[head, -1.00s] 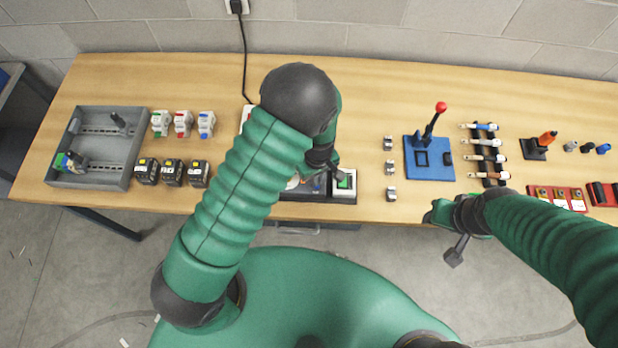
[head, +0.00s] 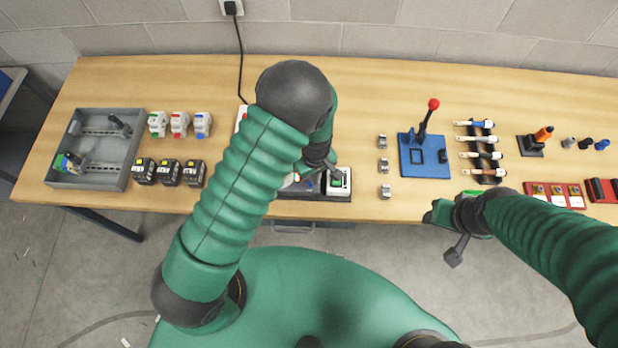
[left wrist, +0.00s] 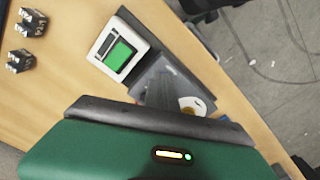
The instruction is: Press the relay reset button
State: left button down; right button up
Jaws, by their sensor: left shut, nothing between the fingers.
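A white-framed box with a green button (head: 339,185) sits at the right end of a dark base near the table's front edge. The green button also shows clearly in the left wrist view (left wrist: 120,55), uncovered. I see no label, so I cannot tell whether it is the relay reset button. My left gripper (head: 333,172) is shut and empty, just above and beside this box; contact cannot be made out. My left arm hides much of the base, including the parts left of the box. My right gripper (head: 453,254) hangs off the front edge, its fingers unclear.
A grey tray (head: 64,180) and several small modules stand at the left. Right of the box are small metal clips (head: 383,165), a blue plate (head: 424,160) with a red-knobbed lever, and a rack of fuses (head: 482,150). Bare wood lies behind the clips.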

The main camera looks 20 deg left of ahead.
aim_at(307, 183)
pick_arm(q)
jog(key=shift+d+f, duration=0.1)
jog(key=shift+f, duration=0.15)
jog(key=shift+a+f, duration=0.15)
jog(key=shift+a, duration=0.3)
jog(key=shift+a+f+b, duration=0.35)
jog(key=shift+a+b, duration=0.1)
jog(key=shift+a, duration=0.3)
jog(key=shift+a+f, duration=0.1)
jog(key=shift+f, duration=0.2)
jog(key=shift+d+r, duration=0.15)
jog(key=shift+d, duration=0.8)
jog(key=shift+r, duration=0.25)
jog(key=r+p, duration=0.1)
jog(key=a+r+p, duration=0.1)
jog(key=r+p, duration=0.1)
jog(key=shift+a, duration=0.2)
jog(key=shift+r+p, duration=0.35)
jog(key=shift+r, duration=0.1)
jog(key=r+p, duration=0.1)
jog(key=d+r+p, duration=0.1)
jog(key=r, duration=0.1)
jog(key=shift+r+p, duration=0.25)
jog(key=shift+p, duration=0.15)
pick_arm(e)
jog(key=r, duration=0.5)
jog(key=shift+a+r, duration=0.3)
jog(key=shift+r, duration=0.05)
